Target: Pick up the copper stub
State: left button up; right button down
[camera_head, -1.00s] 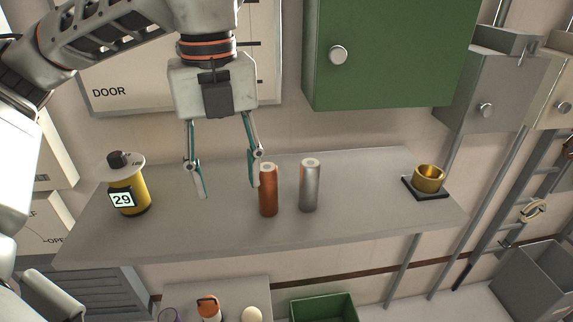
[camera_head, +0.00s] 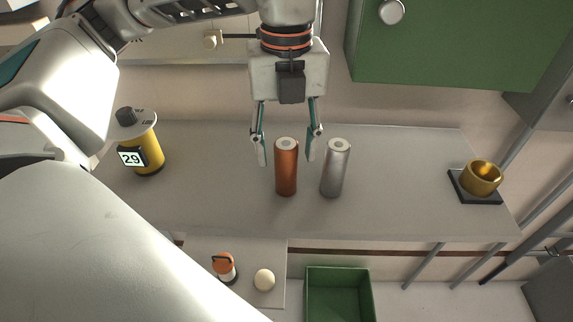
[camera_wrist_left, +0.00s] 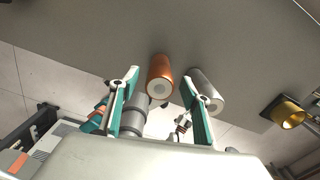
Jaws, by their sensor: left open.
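The copper stub (camera_head: 286,170) stands upright on the grey shelf, left of a silver stub (camera_head: 335,170). My left gripper (camera_head: 286,158) is open and points down, with one finger on each side of the copper stub's upper part in the head view. The right finger lies in the gap between the two stubs. In the left wrist view the copper stub (camera_wrist_left: 160,80) shows just beyond and between the open fingertips (camera_wrist_left: 160,84), and the silver stub (camera_wrist_left: 206,92) is partly behind the right finger. I cannot tell whether the fingers touch either stub. My right gripper is not in view.
A yellow cylinder labelled 29 (camera_head: 146,157) stands at the shelf's left. A brass cup (camera_head: 482,178) on a dark base is at the right. Below are a green bin (camera_head: 339,273) and a lower shelf with small items.

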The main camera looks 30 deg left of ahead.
pick_arm(q)
jog(key=shift+f, duration=0.7)
jog(key=c, duration=1.3)
jog(key=shift+r, duration=0.1)
jog(key=shift+c, duration=0.2)
